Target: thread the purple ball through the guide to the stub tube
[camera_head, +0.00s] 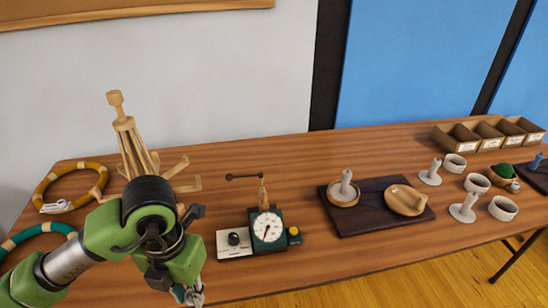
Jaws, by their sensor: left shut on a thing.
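My left gripper (190,292) hangs at the lower middle left, over the table's near edge. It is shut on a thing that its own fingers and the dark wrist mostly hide. I cannot make out a purple ball. A dial device (267,229) stands to the gripper's right, with a wooden post and a thin dark arm (243,176) on top that may be the guide. On a dark board (373,221) a short grey tube (346,180) stands upright in a round wooden dish (343,199). My right gripper is out of view.
A wooden swift (115,105) stands behind my left arm. A yellow coil (48,183) and a teal coil (40,229) lie left. Pale cups (477,183), tubes on bases (464,208), a bowl (501,176) with a green ball and a compartment box (472,139) are right.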

